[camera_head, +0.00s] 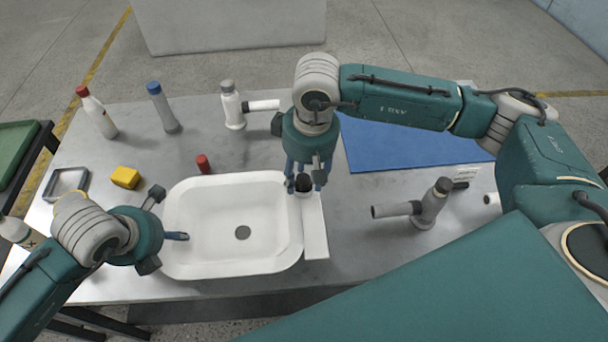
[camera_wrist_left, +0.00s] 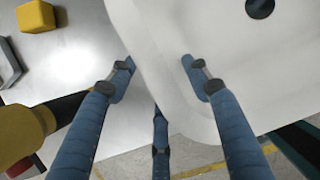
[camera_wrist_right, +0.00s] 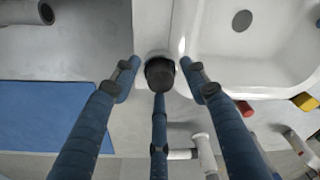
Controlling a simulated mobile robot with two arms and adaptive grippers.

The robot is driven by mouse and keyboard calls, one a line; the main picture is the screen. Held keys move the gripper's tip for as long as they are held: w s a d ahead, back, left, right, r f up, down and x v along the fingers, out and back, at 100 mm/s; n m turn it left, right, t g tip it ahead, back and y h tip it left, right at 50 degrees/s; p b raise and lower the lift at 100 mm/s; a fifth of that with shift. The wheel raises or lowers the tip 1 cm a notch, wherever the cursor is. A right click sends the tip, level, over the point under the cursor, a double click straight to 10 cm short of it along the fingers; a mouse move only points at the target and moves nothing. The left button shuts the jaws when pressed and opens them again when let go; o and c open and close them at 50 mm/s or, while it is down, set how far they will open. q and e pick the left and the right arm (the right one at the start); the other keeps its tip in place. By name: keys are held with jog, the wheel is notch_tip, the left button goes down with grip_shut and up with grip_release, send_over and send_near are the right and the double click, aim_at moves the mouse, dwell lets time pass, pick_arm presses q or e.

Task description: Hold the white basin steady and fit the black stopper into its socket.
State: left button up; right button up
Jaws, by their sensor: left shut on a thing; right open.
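The white basin (camera_head: 215,192) sits on the metal table, with a dark round socket (camera_head: 242,232) in its floor. The socket also shows in the left wrist view (camera_wrist_left: 260,7) and is empty. My left gripper (camera_head: 178,236) is shut on the basin's left rim, one finger inside and the others outside. The black stopper (camera_wrist_right: 160,76) stands at the end of a white strip (camera_head: 315,235) along the basin's right side. My right gripper (camera_head: 306,184) is open above the stopper, its fingers spread around it. In the head view the fingers partly hide the stopper.
A red cap (camera_head: 203,163) and a yellow block (camera_head: 125,177) lie near the basin. Bottles (camera_head: 164,108) and a white pipe fitting (camera_head: 233,106) stand behind. A blue mat (camera_head: 400,148) and a grey pipe fitting (camera_head: 428,206) are to the right.

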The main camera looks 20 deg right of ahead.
aim_at(308, 182)
pick_arm(q)
jog(key=shift+f, duration=0.1)
pick_arm(e)
notch_tip(308, 182, up, 13)
jog(key=s, duration=0.1)
jog(key=shift+s+d, duration=0.15)
jog(key=shift+d, duration=0.05)
pick_arm(q)
jog(key=o, duration=1.1)
